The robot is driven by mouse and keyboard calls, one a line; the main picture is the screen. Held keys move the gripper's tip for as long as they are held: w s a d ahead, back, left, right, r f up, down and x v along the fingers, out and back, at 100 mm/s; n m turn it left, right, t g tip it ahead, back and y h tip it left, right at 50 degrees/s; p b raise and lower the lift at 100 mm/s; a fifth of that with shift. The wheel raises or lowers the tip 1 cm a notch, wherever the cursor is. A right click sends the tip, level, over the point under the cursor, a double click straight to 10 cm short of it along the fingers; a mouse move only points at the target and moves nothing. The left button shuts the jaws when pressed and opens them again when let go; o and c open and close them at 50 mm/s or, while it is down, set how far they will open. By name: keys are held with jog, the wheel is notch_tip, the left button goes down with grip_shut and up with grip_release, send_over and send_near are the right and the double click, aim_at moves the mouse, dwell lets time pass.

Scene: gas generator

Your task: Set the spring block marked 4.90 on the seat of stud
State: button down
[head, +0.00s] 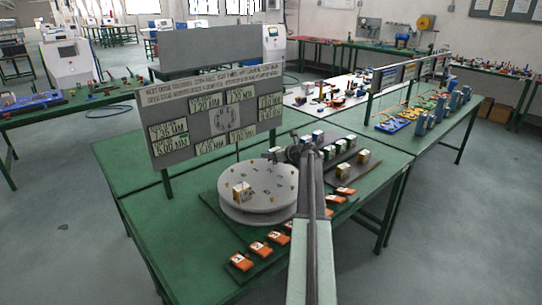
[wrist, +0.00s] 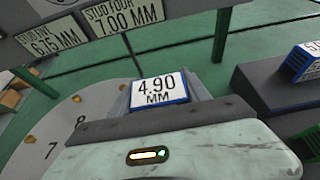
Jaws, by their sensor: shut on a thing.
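The spring block marked 4.90 MM (wrist: 158,88) has a white label with a blue edge and sits at the jaws of my gripper (wrist: 160,108) in the wrist view. My gripper is shut on it. In the head view my gripper (head: 287,153) is over the right rear edge of the round grey plate (head: 262,208), and my arm partly hides that area. The plate carries small brass studs and numbers. In the wrist view, the plate (wrist: 62,128) shows at left with 7 and 8 readable. The held block appears beside or above its edge; I cannot tell its height.
A yellow-and-white block (head: 241,192) stands on the plate's left part. A dark rack (head: 352,184) with several blocks is to the right. Orange tagged pieces (head: 257,247) line the front. A signboard (head: 218,115) with stud readings stands behind; one reads STUD FOUR 7.00 MM (wrist: 124,17).

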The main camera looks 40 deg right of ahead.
jog(key=shift+f+b, duration=0.45)
jog(key=shift+f, duration=0.15)
jog(key=c, duration=0.5)
grip_release()
jog(key=shift+r, duration=0.1)
jog(key=shift+r, duration=0.15)
jog(key=shift+s+a+r+p, duration=0.1)
jog(key=shift+s+r+p, duration=0.5)
jog(key=shift+r+p, duration=0.45)
jog(key=p+v, duration=0.1)
jog(key=v, duration=0.3)
jog(key=p+v, duration=0.2)
jog(key=v, duration=0.3)
jog(key=shift+s+f+p, duration=0.15)
jog(key=shift+s+p, duration=0.15)
jog(key=shift+s, duration=0.5)
